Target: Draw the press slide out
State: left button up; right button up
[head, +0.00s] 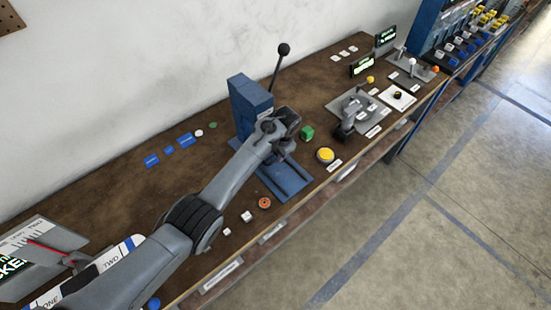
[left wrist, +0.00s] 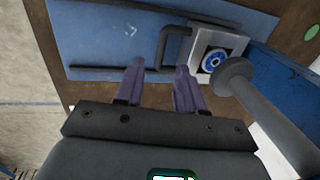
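The blue press (head: 250,104) stands upright on the bench, with a black-knobbed lever (head: 283,50) rising from it. Its blue bed plate (head: 287,184) extends toward the front of the bench; the plate with dark rails also shows in the left wrist view (left wrist: 100,32). On it, in the left wrist view, sits the grey slide (left wrist: 233,42) with a round blue-and-white piece in it and a dark loop handle (left wrist: 161,46). My left gripper (left wrist: 160,65) is open, its purple fingertips apart near the handle, which appears between them; depth is unclear. In the head view my arm partly hides the slide.
A grey fixture (head: 350,112) is farther right. A red-orange round button (head: 265,203) is near the front edge. Blue labels (head: 152,160) lie at left.

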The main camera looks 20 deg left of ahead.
aim_at(275, 160)
pick_arm(q)
jog(key=shift+b+x, duration=0.55)
jog(key=shift+x, duration=1.6)
jog(key=shift+c, duration=0.5)
grip_shut()
